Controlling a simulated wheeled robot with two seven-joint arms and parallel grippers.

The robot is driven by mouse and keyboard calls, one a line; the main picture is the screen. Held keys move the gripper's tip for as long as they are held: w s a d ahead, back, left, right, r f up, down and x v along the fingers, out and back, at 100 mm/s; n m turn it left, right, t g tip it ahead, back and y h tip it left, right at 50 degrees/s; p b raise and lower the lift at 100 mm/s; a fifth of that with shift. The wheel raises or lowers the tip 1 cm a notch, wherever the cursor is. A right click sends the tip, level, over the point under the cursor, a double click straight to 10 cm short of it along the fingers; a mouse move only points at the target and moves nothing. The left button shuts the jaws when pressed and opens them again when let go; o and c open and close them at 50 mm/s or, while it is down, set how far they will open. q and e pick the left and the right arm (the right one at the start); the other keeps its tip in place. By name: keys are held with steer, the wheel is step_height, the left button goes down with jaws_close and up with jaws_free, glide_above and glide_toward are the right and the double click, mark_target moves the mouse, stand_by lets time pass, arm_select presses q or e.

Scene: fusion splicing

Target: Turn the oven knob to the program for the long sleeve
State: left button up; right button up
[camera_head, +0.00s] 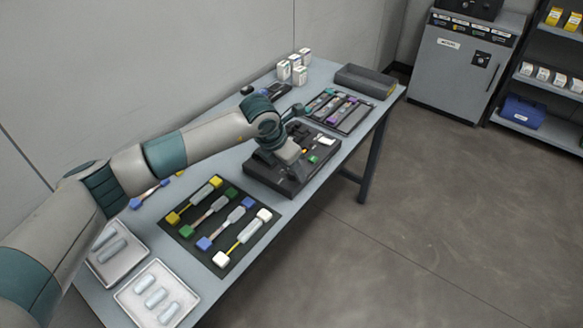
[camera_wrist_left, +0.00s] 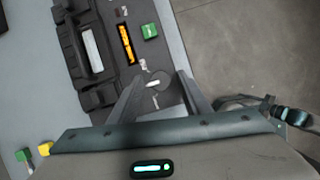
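The black splicer with its built-in oven (camera_head: 272,180) sits mid-table in the head view. In the left wrist view its black body (camera_wrist_left: 75,45) carries a long pale strip, a lit orange display (camera_wrist_left: 127,44) and a green button (camera_wrist_left: 149,31). The oven knob (camera_wrist_left: 154,83), with a white pointer, lies below the display. My left gripper (camera_wrist_left: 161,77) is open, its two fingers apart with the knob between their tips in that view; whether they touch it I cannot tell. In the head view my left gripper (camera_head: 287,150) is over the splicer and hides the knob. My right gripper is not in view.
A dark mat (camera_head: 225,258) with several colour-ended fibers lies nearer on the table. Two pale trays (camera_head: 128,306) with sleeves are at the near end. A parts tray (camera_head: 352,122), a grey case (camera_head: 366,80) and white boxes (camera_head: 300,75) stand beyond. A cabinet (camera_head: 455,70) stands across the floor.

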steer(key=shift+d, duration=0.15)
arm_select(q)
steer(key=shift+r, duration=0.25)
steer(key=shift+s+a+r, duration=0.1)
steer(key=shift+s+r, duration=0.05)
steer(key=shift+r, duration=0.1)
steer(key=b+v, duration=0.1)
steer(key=v, duration=0.4)
step_height(320, 180, up, 11)
steer(key=b, duration=0.3)
glide_above(285, 182)
steer(key=s+a, duration=0.3)
steer(key=shift+s+f, duration=0.1)
steer(key=shift+f, duration=0.15)
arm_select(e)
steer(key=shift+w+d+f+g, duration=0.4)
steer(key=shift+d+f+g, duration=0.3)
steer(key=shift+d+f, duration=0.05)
arm_select(q)
steer(key=shift+s+f, duration=0.1)
